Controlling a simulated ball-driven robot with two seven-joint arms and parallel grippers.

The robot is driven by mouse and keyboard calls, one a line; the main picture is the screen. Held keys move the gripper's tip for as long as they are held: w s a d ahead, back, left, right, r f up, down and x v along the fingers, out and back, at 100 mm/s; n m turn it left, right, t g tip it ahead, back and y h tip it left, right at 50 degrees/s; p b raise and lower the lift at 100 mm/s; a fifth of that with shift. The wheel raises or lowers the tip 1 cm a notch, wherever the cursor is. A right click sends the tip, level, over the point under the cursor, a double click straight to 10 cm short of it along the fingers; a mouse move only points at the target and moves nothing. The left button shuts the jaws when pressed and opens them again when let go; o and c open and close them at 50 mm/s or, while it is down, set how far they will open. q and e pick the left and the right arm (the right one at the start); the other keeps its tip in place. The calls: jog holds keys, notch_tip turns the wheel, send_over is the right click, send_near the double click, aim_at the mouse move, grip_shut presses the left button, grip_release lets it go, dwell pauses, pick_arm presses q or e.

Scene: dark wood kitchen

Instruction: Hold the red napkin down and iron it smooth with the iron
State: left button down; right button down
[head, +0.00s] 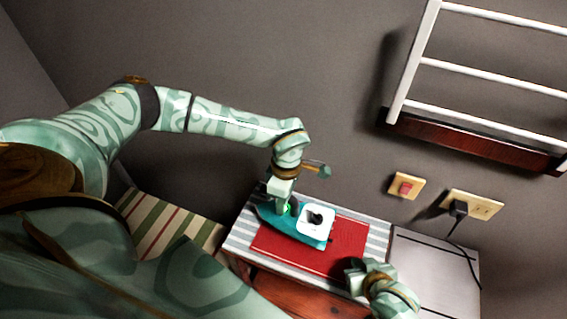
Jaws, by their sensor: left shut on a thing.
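The red napkin (346,246) lies flat on a grey-and-white striped cover. The teal iron (274,217) with a white part stands over the napkin's upper left area and hides part of it. I cannot tell whether its sole touches the cloth. My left gripper (285,206) reaches down from above and is shut on the iron. My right gripper (353,270) is at the napkin's lower right edge, with its dark fingertips at the cloth. Its jaws are too small and turned to tell whether they are open or shut.
The striped cover (377,236) lies on a reddish wooden surface (285,291). A light grey panel (425,262) is to the right. A plug with a cord sits in a wall socket (484,207), near a red switch (405,188). A white rack (415,60) hangs above.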

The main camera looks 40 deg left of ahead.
pick_arm(q)
jog(key=shift+w, duration=0.1)
jog(key=shift+w+a, duration=0.45)
jog(key=shift+w, duration=0.3)
jog(key=shift+w+a, duration=0.4)
jog(key=shift+w, duration=0.35)
jog(key=shift+w+a, duration=0.45)
jog(key=shift+w, duration=0.3)
jog(key=shift+f, duration=0.2)
jog(key=shift+f, duration=1.8)
jog(key=shift+f, duration=0.6)
jog(key=shift+d, duration=0.1)
